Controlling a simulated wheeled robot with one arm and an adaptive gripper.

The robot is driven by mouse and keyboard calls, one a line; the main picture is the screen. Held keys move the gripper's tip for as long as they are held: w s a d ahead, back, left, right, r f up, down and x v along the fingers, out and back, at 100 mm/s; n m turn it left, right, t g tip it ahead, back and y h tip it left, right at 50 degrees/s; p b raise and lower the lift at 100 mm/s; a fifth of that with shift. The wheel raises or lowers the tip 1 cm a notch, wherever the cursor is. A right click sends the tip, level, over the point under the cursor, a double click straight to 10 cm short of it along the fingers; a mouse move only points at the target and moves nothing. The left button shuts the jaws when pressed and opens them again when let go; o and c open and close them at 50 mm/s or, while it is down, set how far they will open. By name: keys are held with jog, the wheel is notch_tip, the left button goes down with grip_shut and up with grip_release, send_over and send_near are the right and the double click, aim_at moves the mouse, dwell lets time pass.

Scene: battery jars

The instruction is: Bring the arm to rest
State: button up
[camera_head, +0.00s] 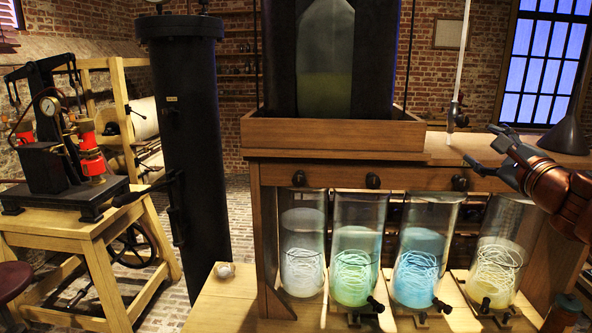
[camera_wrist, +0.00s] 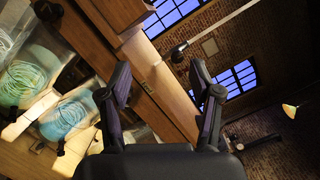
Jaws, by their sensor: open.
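My gripper (camera_head: 484,148) is at the right of the head view, at the end of my reddish-brown arm. It points left, with its two dark fingers apart and nothing between them. It is in front of the wooden bench's top edge and above the right-hand jars. In the wrist view my gripper (camera_wrist: 165,82) also shows its fingers spread and empty, and the view is strongly tilted.
Several glass jars stand in a row on the wooden bench (camera_head: 345,174): one whitish (camera_head: 302,255), one green (camera_head: 353,265), one blue (camera_head: 417,268), one yellowish (camera_head: 497,262). A dark funnel (camera_head: 565,135) stands at right. A black column (camera_head: 190,150) stands left.

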jog(key=s+a+f+n+g+y, duration=0.2)
jog(key=a+f+n, duration=0.15)
jog(key=a, duration=0.45)
jog(key=s+a+f+n+g+y, duration=0.2)
jog(key=a+n, duration=0.3)
jog(key=a, duration=0.2)
jog(key=s+a+f+n+g+y, duration=0.2)
jog(key=a+n+g+y, duration=0.15)
jog(key=a, duration=0.45)
jog(key=s+a+f+n+g+h, duration=0.1)
jog(key=s+a+f+n+g, duration=0.1)
jog(key=s+a+f+n, duration=0.4)
jog(key=s+f+n+g+h, duration=0.25)
jog(key=s+f+g, duration=0.25)
jog(key=s+f, duration=0.55)
jog(key=s+d+f+n+g+h, duration=0.1)
jog(key=s+d+f+g+h, duration=0.2)
jog(key=s+d+f, duration=0.2)
jog(key=s+d+f+n+g+h, duration=0.1)
jog(key=s+d+f+g+h, duration=0.2)
jog(key=s, duration=0.6)
notch_tip(320, 180, down, 3)
jog(key=shift+d+r+n, duration=0.1)
jog(key=shift+d+n, duration=0.25)
jog(key=shift+d, duration=0.55)
